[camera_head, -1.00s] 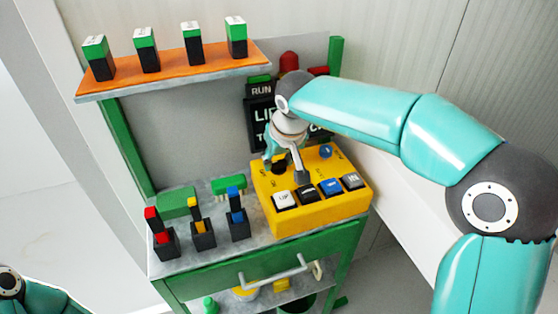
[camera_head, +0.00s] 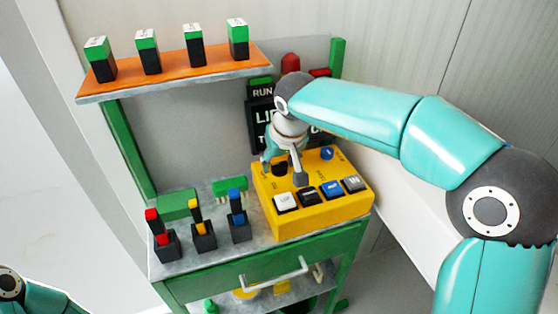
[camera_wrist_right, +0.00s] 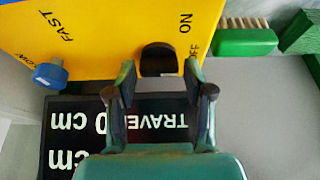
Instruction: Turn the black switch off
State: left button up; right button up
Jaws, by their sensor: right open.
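The black switch (camera_head: 279,169) is a dark knob on the yellow control box (camera_head: 325,215). In the right wrist view, the switch (camera_wrist_right: 158,58) sits beside the printed words ON and OFF. My right gripper (camera_wrist_right: 160,80) is open, with one finger to each side of the switch in that view; I cannot tell whether they touch it. In the head view the right gripper (camera_head: 284,166) hangs over the back of the box and partly covers it. My left gripper is out of view; only a bit of my left arm shows at the lower left.
The box also has a blue knob (camera_head: 327,153) and a row of push buttons (camera_head: 332,189). A dark display (camera_head: 262,128) stands behind it. Levers (camera_head: 238,215) and a green brush (camera_head: 230,187) are to its left. An orange shelf (camera_head: 180,72) holds several green-black blocks.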

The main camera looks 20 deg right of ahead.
jog(key=v, duration=1.1)
jog(key=shift+s+r, duration=0.2)
jog(key=shift+r, duration=0.15)
